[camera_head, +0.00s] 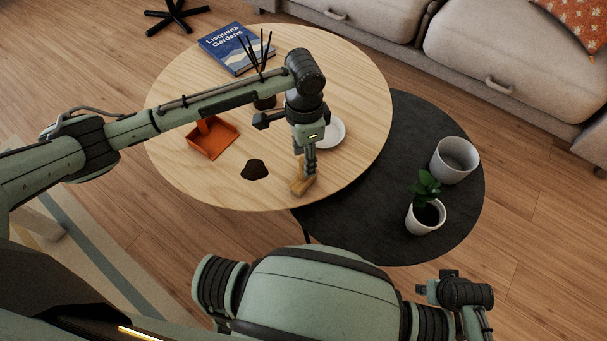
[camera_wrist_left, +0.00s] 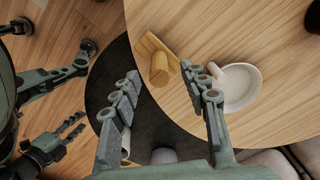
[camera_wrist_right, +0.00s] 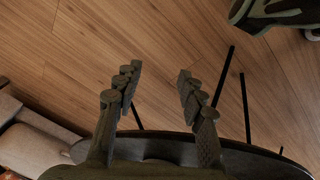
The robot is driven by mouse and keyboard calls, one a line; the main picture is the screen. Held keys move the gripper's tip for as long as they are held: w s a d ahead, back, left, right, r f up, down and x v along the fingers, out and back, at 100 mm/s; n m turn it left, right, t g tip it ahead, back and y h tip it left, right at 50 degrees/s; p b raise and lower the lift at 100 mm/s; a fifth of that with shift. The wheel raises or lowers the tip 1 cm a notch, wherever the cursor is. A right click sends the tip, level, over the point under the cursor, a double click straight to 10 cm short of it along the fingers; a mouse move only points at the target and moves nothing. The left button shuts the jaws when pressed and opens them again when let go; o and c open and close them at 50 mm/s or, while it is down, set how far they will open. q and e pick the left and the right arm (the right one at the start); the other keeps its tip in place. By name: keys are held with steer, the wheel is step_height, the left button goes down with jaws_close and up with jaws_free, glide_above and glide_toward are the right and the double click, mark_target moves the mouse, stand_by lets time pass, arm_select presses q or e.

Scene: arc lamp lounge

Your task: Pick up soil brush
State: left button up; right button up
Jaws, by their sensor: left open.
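The soil brush (camera_head: 302,184) is a light wooden piece on the round wooden table (camera_head: 350,80), near its front right edge. My left gripper (camera_head: 309,168) points down just above the brush and partly covers it. In the left wrist view the brush (camera_wrist_left: 162,62) shows beyond the open left fingers (camera_wrist_left: 160,82), with no clear grip on it; whether they touch it I cannot tell. My right gripper (camera_wrist_right: 157,75) is open and empty over the floor.
The lower black table (camera_head: 340,225) bears a plant pot (camera_head: 424,216) and a grey pot (camera_head: 454,160).

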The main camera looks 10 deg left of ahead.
mark_target(299, 185)
arm_select(q)
step_height(299, 185, down, 4)
steer(key=shift+f, duration=0.15)
steer(key=shift+c, duration=0.3)
jaws_close()
